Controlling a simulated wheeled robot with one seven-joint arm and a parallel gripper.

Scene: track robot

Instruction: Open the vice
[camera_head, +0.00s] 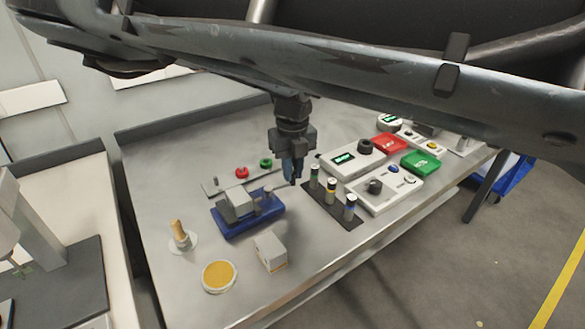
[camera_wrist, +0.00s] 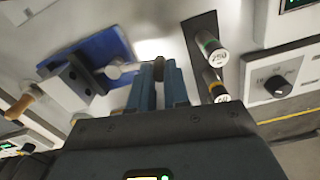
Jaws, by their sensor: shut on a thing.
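The vice has a blue base (camera_head: 250,218) and grey jaws (camera_head: 237,204), and stands on the metal bench left of my gripper. My gripper (camera_head: 293,180) points down at the vice's right end. In the wrist view the vice's blue base (camera_wrist: 105,48) is at upper left, with a light screw (camera_wrist: 122,70) reaching from it towards my fingers. My gripper (camera_wrist: 159,72) is shut on the dark end of the vice handle (camera_wrist: 158,66), between its blue fingertips. The fingers hide part of the handle. I cannot tell how far apart the vice jaws are.
A dark rack (camera_head: 336,210) with several upright cylinders stands just right of my gripper. Control boxes (camera_head: 380,190) lie further right. Red and green buttons (camera_head: 242,172) lie behind.

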